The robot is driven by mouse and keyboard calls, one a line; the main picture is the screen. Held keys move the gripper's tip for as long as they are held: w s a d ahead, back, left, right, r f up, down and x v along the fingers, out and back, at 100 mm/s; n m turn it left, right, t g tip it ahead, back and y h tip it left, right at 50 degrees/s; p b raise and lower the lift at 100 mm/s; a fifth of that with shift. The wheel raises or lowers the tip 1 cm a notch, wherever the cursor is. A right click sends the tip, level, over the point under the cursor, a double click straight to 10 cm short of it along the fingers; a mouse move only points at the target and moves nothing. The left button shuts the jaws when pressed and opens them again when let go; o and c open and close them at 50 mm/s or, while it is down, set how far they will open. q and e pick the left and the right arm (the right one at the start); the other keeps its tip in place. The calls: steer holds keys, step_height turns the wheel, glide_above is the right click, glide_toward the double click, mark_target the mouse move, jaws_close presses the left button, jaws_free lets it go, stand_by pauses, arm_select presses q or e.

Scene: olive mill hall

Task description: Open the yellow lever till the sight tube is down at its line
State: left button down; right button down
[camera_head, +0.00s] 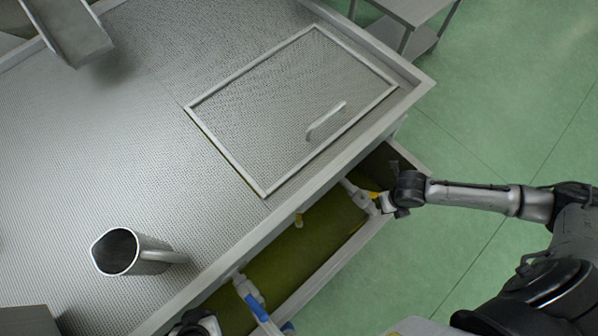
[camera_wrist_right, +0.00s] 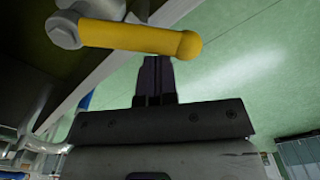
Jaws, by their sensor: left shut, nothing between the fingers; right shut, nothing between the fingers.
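The yellow lever (camera_head: 374,195) shows as a small yellow piece on a pale valve under the table's front edge. In the right wrist view the yellow lever (camera_wrist_right: 140,38) is large, a rounded bar running sideways from a grey pivot. My right gripper (camera_wrist_right: 158,78) is shut and empty, its fingertips close to the lever and partly behind it in that view; I cannot tell whether they touch. In the head view my right wrist hides the fingers. My left gripper (camera_head: 194,324) is shut, empty and cut off at the bottom edge. I cannot make out the sight tube or its line.
A blue-handled valve (camera_head: 256,302) sits near my left gripper. A trough (camera_head: 325,228) with greenish contents runs under the perforated metal table (camera_head: 130,130). On the table are a metal jug (camera_head: 117,252) and a framed hatch (camera_head: 290,105) with a handle. Green floor lies open at right.

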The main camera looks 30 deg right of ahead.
steer(key=shift+w, duration=0.1)
steer(key=shift+w+d, duration=1.1)
steer(key=shift+w, duration=0.25)
stand_by(6.5)
